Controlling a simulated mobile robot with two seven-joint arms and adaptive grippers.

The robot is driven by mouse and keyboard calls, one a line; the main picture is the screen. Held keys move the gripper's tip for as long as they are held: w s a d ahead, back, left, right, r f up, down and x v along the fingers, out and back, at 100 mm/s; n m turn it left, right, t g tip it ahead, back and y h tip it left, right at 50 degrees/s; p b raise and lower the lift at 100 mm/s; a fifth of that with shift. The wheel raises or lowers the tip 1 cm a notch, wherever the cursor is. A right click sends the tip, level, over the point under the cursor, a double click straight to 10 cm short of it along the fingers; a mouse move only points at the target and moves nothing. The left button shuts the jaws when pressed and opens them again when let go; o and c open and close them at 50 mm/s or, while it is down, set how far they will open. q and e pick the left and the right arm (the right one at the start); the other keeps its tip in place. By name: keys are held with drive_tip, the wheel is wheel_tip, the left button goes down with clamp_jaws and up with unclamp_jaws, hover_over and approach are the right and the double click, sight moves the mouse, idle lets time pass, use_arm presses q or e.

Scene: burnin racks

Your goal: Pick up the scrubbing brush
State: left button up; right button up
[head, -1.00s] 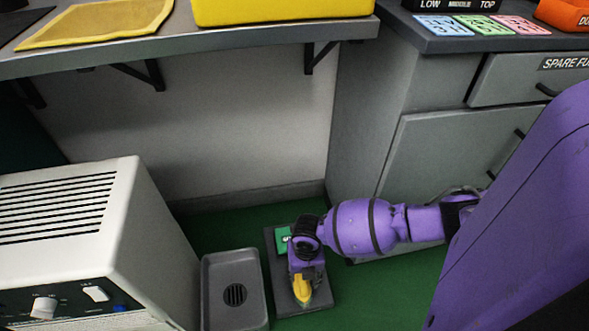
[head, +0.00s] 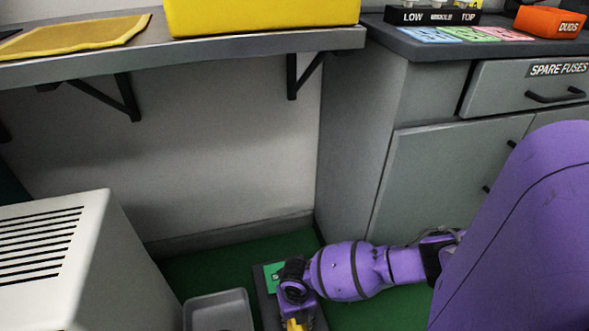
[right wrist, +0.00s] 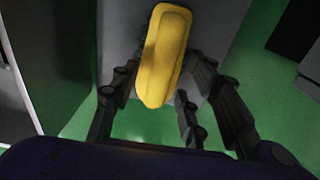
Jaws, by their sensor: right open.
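The scrubbing brush shows as a long yellow block (right wrist: 163,50) in the right wrist view, above a grey slab. In the head view only a bit of its yellow (head: 294,325) shows at the bottom edge, mostly hidden by my gripper. My right gripper (right wrist: 160,82) is open and points down at the brush, with its dark fingers on both sides of the yellow block. I cannot tell whether the fingers touch it. In the head view my right gripper (head: 297,314) is cut off by the bottom edge. My left gripper is not in view.
The dark slab (head: 262,298) with a green label (head: 274,279) lies on the green floor. A grey tray (head: 220,302) is left of it, then a white vented box (head: 70,265). A grey cabinet (head: 435,175) stands right; a shelf (head: 225,48) overhangs behind.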

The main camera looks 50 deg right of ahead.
drive_tip(key=c, duration=0.5)
clamp_jaws()
drive_tip(key=shift+r+p, duration=0.35)
drive_tip(key=shift+r, duration=0.35)
use_arm(q)
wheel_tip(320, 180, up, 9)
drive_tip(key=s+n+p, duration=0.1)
drive_tip(key=p, duration=0.8)
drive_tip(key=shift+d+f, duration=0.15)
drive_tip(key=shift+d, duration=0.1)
use_arm(e)
drive_tip(key=s+a+r, duration=0.9)
drive_tip(key=a+r, duration=0.1)
drive_tip(key=r, duration=0.1)
drive_tip(key=shift+s+a+r, duration=0.15)
drive_tip(key=shift+s+r, duration=0.15)
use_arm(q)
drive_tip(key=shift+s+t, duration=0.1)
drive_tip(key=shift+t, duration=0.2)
